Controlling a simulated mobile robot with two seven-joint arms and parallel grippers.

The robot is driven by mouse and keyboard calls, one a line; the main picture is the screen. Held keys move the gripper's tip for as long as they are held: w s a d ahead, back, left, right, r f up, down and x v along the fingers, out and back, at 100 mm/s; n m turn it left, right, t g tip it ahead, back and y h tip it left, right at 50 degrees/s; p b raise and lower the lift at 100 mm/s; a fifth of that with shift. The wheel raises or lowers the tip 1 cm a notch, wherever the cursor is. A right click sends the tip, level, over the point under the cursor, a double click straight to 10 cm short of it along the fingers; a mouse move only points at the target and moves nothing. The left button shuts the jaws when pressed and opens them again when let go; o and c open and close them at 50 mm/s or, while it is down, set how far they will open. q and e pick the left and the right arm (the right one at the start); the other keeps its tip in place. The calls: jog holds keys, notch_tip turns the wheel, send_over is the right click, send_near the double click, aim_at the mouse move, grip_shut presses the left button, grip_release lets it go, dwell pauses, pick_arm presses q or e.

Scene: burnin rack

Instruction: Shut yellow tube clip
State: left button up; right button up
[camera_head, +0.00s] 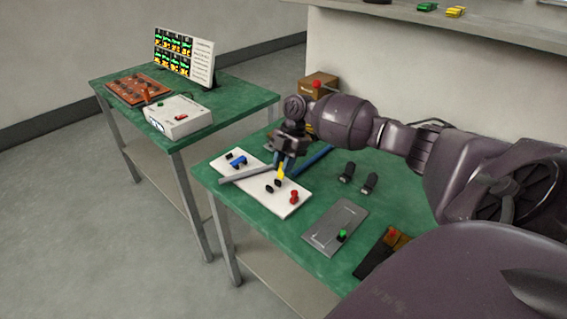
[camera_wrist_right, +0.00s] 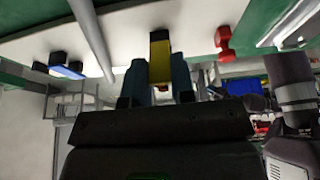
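The yellow tube clip (camera_head: 281,172) stands up from a white board (camera_head: 256,189) on the green table. In the right wrist view the yellow clip part (camera_wrist_right: 160,58) sits between the two teal fingers of my right gripper (camera_wrist_right: 160,82), with a finger against each side. In the head view my right gripper (camera_head: 286,157) reaches down over the board at the clip. The clip's lower part is small and partly hidden, with black pieces beside it. My left gripper is not in view.
A blue clip (camera_head: 238,161) and a red clip (camera_head: 294,197) are on the same board. A grey tube (camera_head: 246,174) crosses it. A grey plate (camera_head: 335,226) with a green part and two black items (camera_head: 369,183) lie to the right. A second table (camera_head: 225,92) stands behind left.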

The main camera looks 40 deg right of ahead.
grip_shut()
jog(key=shift+a+r+h+p, duration=0.25)
jog(key=shift+h+p, duration=0.15)
jog(key=shift+p, duration=0.05)
jog(key=shift+a+r+h+p, duration=0.15)
jog(key=shift+a+h+p, duration=0.15)
jog(key=shift+h+p, duration=0.3)
jog(key=shift+a+r+h+p, duration=0.1)
jog(key=shift+a+h+p, duration=0.25)
jog(key=shift+h+p, duration=0.4)
jog(key=shift+a+h+p, duration=0.35)
jog(key=shift+h+p, duration=0.3)
jog(key=shift+s+a+t+h, duration=0.1)
jog(key=shift+t+h, duration=0.2)
jog(key=shift+a+f+h+p, duration=0.25)
jog(key=shift+h+p, duration=0.15)
jog(key=shift+p, duration=0.3)
jog(key=shift+f+h, duration=0.25)
jog(key=shift+h, duration=0.15)
